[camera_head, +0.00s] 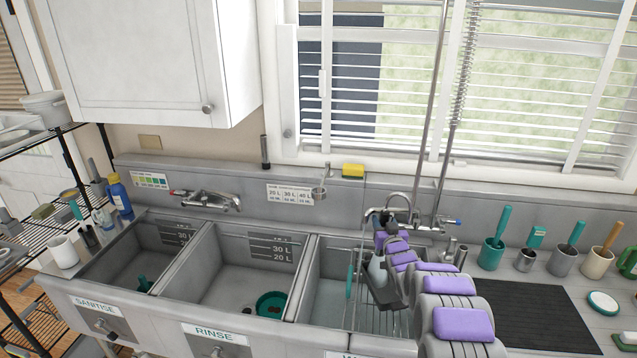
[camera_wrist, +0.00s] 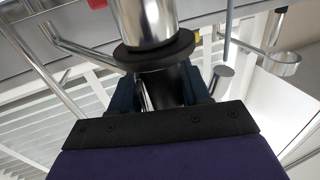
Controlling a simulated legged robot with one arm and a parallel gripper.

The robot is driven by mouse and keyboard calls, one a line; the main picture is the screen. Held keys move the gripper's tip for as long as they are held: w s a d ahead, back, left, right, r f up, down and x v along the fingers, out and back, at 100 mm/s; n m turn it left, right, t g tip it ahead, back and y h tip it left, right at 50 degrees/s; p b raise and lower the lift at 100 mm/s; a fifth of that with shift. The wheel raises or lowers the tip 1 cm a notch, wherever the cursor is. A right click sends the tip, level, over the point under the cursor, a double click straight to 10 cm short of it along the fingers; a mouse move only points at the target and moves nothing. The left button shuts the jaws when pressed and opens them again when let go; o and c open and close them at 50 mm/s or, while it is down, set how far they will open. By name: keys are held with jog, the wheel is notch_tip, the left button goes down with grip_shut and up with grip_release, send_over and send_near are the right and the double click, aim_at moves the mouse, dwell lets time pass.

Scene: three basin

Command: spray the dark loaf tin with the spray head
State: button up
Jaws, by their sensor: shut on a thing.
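My gripper (camera_wrist: 168,88) is shut on the spray head (camera_wrist: 150,25), whose shiny metal cylinder and black collar fill the top middle of the wrist view. In the head view my purple and grey arm reaches over the right-hand basin (camera_head: 325,238), and its far end is in front of the tap and the wire rack there.
The middle basin (camera_head: 205,262), labelled rinse, holds a green round item (camera_head: 271,303). The left basin is labelled sanitise. A yellow sponge (camera_head: 353,170) lies on the back ledge. A black mat (camera_head: 535,318) and several tool pots, including a teal pot (camera_head: 491,256), occupy the right counter.

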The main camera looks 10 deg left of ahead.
jog(key=s+d, duration=0.2)
jog(key=s, duration=0.2)
jog(key=shift+s+d+r, duration=0.15)
jog(key=shift+s+d, duration=0.1)
jog(key=shift+d, duration=0.15)
dwell(1.1)
